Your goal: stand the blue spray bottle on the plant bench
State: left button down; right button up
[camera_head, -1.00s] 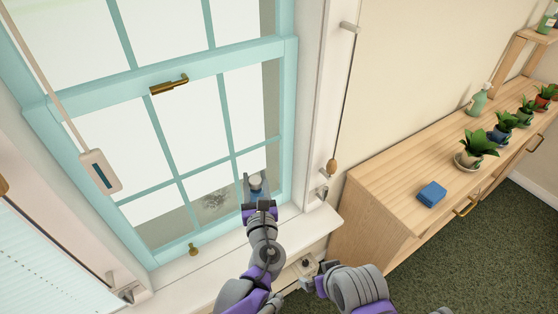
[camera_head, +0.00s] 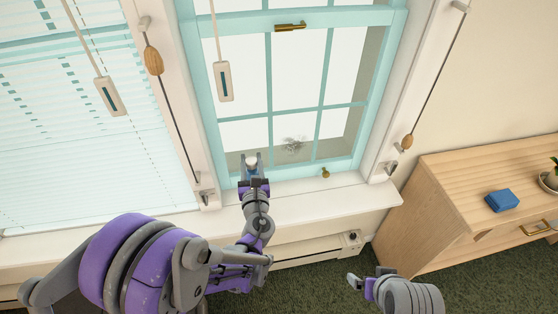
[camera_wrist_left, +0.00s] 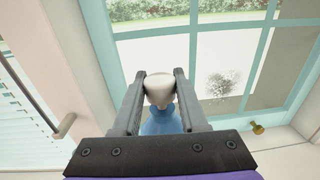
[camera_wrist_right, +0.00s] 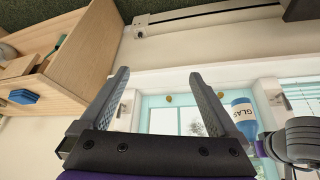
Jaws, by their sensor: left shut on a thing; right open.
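My left gripper (camera_head: 252,166) is shut on the blue spray bottle (camera_wrist_left: 160,122) near its white top and holds it in front of the window. In the head view only the bottle's pale top (camera_head: 251,160) shows between the fingers. The right wrist view shows its blue body (camera_wrist_right: 243,106) with a white label reading "GLAS". My right gripper (camera_head: 356,283) is open and empty, low in front of the bench's left side; its spread fingers show in the right wrist view (camera_wrist_right: 158,78). The wooden plant bench (camera_head: 450,190) stands at the right, partly cut off.
A blue sponge-like block (camera_head: 501,200) lies on the bench top near its front edge. A potted plant (camera_head: 552,176) is cut off at the right edge. The bench top left of the block is bare. The window sill (camera_head: 310,207) runs below the window, with a cord-hung control (camera_head: 222,81) above.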

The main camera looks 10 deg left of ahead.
aim_at(497, 162)
jog(key=z, duration=1.8)
jog(key=i+l+z, duration=0.35)
jog(key=i+l, duration=0.1)
jog(key=i, duration=0.1)
